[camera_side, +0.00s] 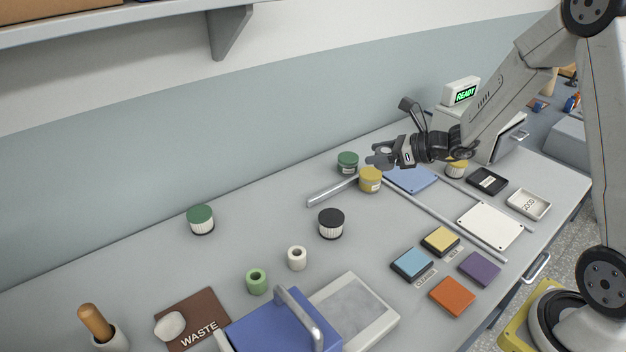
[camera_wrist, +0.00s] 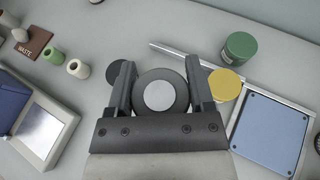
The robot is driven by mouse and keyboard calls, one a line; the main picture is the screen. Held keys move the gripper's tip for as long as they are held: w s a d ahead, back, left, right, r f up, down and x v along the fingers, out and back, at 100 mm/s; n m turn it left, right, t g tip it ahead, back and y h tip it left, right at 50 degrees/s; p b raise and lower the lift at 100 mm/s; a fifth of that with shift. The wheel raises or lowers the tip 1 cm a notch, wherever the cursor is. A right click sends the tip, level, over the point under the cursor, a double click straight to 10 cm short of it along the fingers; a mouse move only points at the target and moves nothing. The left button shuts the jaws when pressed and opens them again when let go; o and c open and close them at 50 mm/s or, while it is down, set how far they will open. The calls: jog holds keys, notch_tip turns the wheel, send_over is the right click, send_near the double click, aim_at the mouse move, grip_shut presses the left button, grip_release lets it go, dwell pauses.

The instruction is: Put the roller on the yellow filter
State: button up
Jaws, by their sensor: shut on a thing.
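My gripper (camera_side: 385,157) is above the table near the green and yellow jars. In the wrist view its jaws (camera_wrist: 158,92) are shut on a round dark grey piece with a pale disc in its middle, which I take to be the roller (camera_wrist: 159,96). In the side view the roller is hard to separate from the grey fingers. The yellow filter (camera_side: 456,170), with a yellow top and pale ribbed side, stands to the right of the gripper, partly hidden by my arm. I cannot make it out in the wrist view.
A yellow jar (camera_side: 370,180) and green jar (camera_side: 348,163) stand close by. A blue plate (camera_side: 411,179) and metal rails (camera_side: 445,219) lie to the right. A black filter (camera_side: 331,224) and green filter (camera_side: 201,220) stand left. Bobbins (camera_side: 297,259) stand in front.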

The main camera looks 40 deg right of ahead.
jog(key=s+d+r+m+h, duration=0.1)
jog(key=s+d+m+h, duration=0.2)
jog(key=d, duration=0.5)
jog(key=s+d+r+m+h, duration=0.1)
jog(key=s+d+m+h, duration=0.2)
jog(key=s+d, duration=0.3)
jog(key=s+d+r+m+t+h, duration=0.1)
jog(key=s+d+m+h, duration=0.2)
jog(key=d, duration=0.8)
jog(key=shift+s+h, duration=0.7)
jog(key=shift+h, duration=0.2)
send_over(455, 159)
jog(key=f, duration=0.8)
jog(key=shift+s+a+f, duration=0.15)
jog(key=shift+s+f, duration=0.05)
jog(key=shift+f, duration=0.15)
jog(key=shift+w+d+f, duration=0.2)
jog(key=shift+w+f, duration=0.05)
jog(key=shift+f, duration=0.1)
